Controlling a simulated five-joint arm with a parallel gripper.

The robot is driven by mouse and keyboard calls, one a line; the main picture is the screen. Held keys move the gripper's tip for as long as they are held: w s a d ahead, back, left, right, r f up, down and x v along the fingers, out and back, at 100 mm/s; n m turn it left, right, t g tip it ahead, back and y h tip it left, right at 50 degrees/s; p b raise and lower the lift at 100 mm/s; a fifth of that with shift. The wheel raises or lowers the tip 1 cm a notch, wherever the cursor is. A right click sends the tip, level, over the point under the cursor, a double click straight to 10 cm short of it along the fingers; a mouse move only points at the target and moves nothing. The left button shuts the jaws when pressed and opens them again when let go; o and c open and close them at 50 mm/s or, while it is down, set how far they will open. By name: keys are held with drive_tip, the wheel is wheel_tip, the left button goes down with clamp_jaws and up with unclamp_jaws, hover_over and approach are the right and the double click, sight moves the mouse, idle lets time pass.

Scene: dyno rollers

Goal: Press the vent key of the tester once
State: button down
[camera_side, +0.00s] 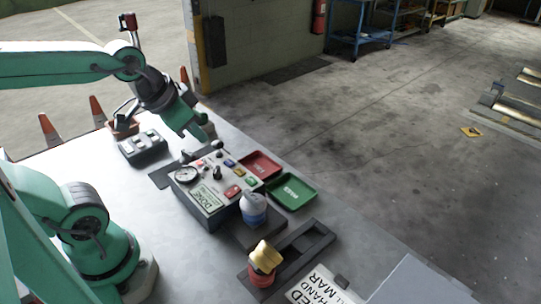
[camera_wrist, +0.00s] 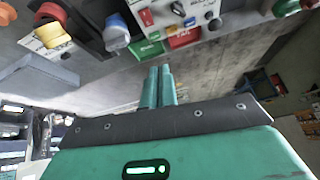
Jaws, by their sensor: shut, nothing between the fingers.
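The tester (camera_side: 222,210) is a grey box on the table with a round gauge (camera_side: 186,175), dark knobs and several coloured keys (camera_side: 232,190) on its top. Its top also shows at the upper edge of the wrist view (camera_wrist: 165,22). The key labels are too small to read, so I cannot tell which is the vent key. My gripper (camera_side: 207,138) is above and behind the tester's far end in the side view, apparently clear of the keys. In the wrist view its two green fingers (camera_wrist: 160,72) are together and hold nothing.
A red tray (camera_side: 262,163) and a green tray (camera_side: 292,193) lie right of the tester. A blue-and-white bottle (camera_side: 253,208) stands close in front of it. A red-and-yellow item (camera_side: 264,262) sits by a dark frame (camera_side: 300,245). A grey box (camera_side: 142,148) is to the left.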

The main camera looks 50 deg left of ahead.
sight(238, 172)
drive_tip(key=w+a+f+m, duration=0.1)
drive_tip(key=w+f+m, duration=0.2)
drive_tip(key=w, duration=0.2)
drive_tip(key=w+a+f+m+t, duration=0.1)
drive_tip(key=w+a+f+m, duration=0.1)
drive_tip(key=w, duration=0.4)
drive_tip(key=shift+w+a+f+m+y, duration=0.15)
drive_tip(key=shift+a+f+m+y, duration=0.15)
drive_tip(key=shift+f+m, duration=0.5)
drive_tip(key=shift+f, duration=0.25)
drive_tip(key=shift+f, duration=4.2)
drive_tip(key=shift+f, duration=0.8)
drive_tip(key=shift+r, duration=0.8)
